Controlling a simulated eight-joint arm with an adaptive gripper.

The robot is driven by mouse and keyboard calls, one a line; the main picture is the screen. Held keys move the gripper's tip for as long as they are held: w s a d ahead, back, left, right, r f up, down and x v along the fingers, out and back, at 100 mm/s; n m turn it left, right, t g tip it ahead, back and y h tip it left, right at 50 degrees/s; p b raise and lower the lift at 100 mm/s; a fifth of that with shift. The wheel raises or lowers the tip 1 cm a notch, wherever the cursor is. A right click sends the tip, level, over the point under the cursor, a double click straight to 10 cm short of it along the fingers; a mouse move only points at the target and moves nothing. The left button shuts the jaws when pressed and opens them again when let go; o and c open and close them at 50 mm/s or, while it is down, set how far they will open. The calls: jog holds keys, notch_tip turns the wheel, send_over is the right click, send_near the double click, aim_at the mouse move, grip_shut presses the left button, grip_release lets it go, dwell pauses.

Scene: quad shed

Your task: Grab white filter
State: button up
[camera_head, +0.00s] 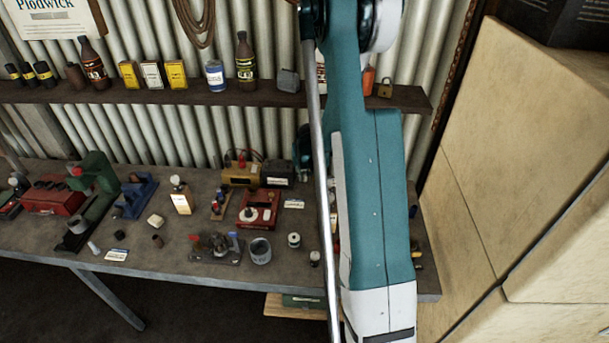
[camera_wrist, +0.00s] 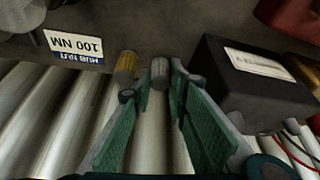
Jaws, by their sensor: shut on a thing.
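In the wrist view, a small pale grey-white ribbed cylinder (camera_wrist: 160,70), which looks like the white filter, stands between the tips of my gripper's teal fingers. My gripper (camera_wrist: 161,86) is shut on it at the wall side of the bench. A similar yellow cylinder (camera_wrist: 126,66) stands close beside it, just outside the left finger. In the head view my arm covers this spot, and I cannot see the filter or the fingertips there.
A black box (camera_wrist: 262,84) with a white label stands close to the right finger; it also shows in the head view (camera_head: 278,172). A "100 NM" label (camera_wrist: 77,48) lies on the left. The corrugated wall (camera_wrist: 30,110) is close. The bench (camera_head: 150,262) holds several tools; a shelf (camera_head: 200,98) hangs above.

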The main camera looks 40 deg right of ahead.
jog(key=shift+r, duration=0.4)
jog(key=shift+s+a+r, duration=0.1)
jog(key=shift+s+r, duration=0.05)
jog(key=s+a, duration=0.2)
jog(key=s, duration=0.1)
jog(key=s+a+b, duration=0.1)
jog(key=s+a, duration=0.1)
jog(key=s, duration=0.2)
jog(key=s+a+b, duration=0.1)
jog(key=s+a, duration=0.2)
jog(key=shift+s, duration=0.25)
notch_tip(320, 180, up, 14)
dwell(0.8)
